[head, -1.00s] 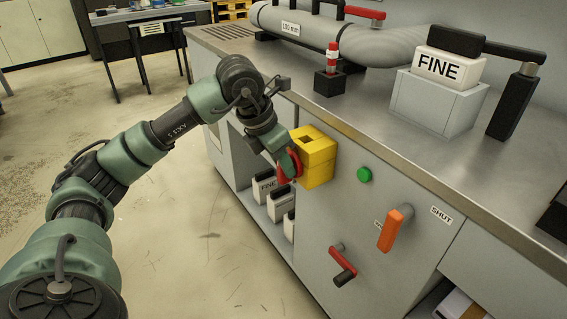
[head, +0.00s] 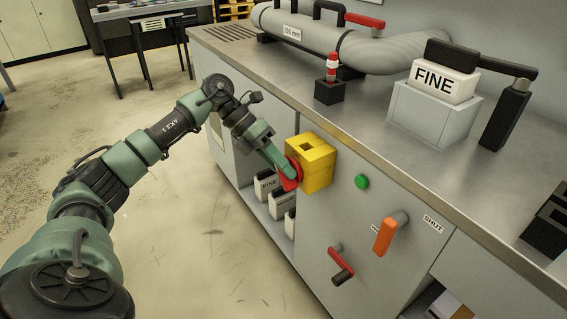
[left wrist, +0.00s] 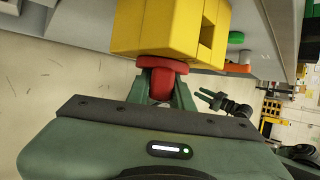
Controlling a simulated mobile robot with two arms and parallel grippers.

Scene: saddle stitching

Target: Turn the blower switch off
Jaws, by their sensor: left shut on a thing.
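The blower switch is a yellow box (head: 316,172) on the grey cabinet front, with a red knob (head: 288,184) on its left side. My left gripper (head: 292,176) is at the knob, its fingers shut on it. In the left wrist view, the red knob (left wrist: 162,65) sits between the green fingers, below the yellow box (left wrist: 160,28). The fingers partly hide the knob in the head view. My right gripper (left wrist: 212,97) shows small at the right of the left wrist view, away from the switch, its fingers apart.
Right of the switch are a green button (head: 362,182), an orange handle (head: 386,236) by a SHUT label and a red-and-black lever (head: 341,265). The worktop edge overhangs above. FINE containers (head: 268,186) stand in the open shelf below left. The floor at left is clear.

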